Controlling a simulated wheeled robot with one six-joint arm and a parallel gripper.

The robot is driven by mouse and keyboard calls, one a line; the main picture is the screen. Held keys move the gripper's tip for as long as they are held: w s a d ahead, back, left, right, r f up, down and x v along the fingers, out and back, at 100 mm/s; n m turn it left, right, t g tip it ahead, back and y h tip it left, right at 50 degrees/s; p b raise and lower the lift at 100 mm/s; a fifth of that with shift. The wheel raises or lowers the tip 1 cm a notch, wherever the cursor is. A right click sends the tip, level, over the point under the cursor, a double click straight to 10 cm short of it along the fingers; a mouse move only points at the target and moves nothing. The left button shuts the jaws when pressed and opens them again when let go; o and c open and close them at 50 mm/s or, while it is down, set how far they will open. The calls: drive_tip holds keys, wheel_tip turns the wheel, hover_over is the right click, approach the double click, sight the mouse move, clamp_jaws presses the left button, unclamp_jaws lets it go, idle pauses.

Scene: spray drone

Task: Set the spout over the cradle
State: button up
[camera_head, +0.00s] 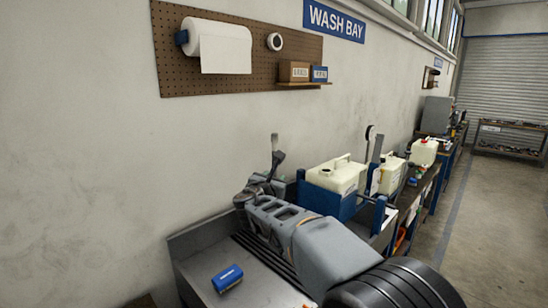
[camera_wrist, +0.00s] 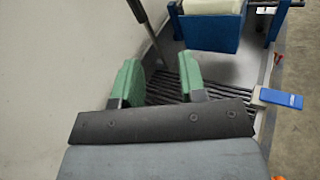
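A grey upright fitting with a bent, flattened top (camera_head: 276,155) stands by the wall beyond my arm; it may be the spout. In the wrist view a slim grey post with a dark top (camera_wrist: 146,28) rises ahead of my fingers, perhaps the same fitting. A blue cradle (camera_head: 338,206) holds a cream jug (camera_head: 340,175); a blue cradle (camera_wrist: 210,34) also shows at the top of the wrist view. My gripper (camera_wrist: 160,82) has its green fingers apart over dark slats, with nothing seen between them. In the head view my arm hides the fingertips.
A steel counter (camera_head: 203,263) with dark slats lies under my arm, and a blue block (camera_head: 228,278) sits on it. A blue item (camera_wrist: 281,98) lies right of the slats. More cream jugs (camera_head: 392,174) stand farther along the wall. Open floor (camera_head: 492,235) lies to the right.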

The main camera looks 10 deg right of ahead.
drive_tip(key=w+a+r+n+t, duration=0.1)
drive_tip(key=w+a+r+n, duration=0.1)
drive_tip(key=w+n, duration=0.1)
drive_tip(key=p, duration=0.5)
approach(275, 150)
drive_tip(key=d, duration=0.2)
drive_tip(key=shift+w+d+f+y, duration=0.15)
drive_tip(key=shift+w+f, duration=0.1)
drive_tip(key=shift+w, duration=0.15)
drive_tip(key=shift+w+d+f+y, duration=0.15)
drive_tip(key=shift+w+f, duration=0.1)
drive_tip(key=shift+w, duration=0.15)
drive_tip(key=shift+a, duration=0.1)
drive_tip(key=shift+c, duration=0.3)
clamp_jaws()
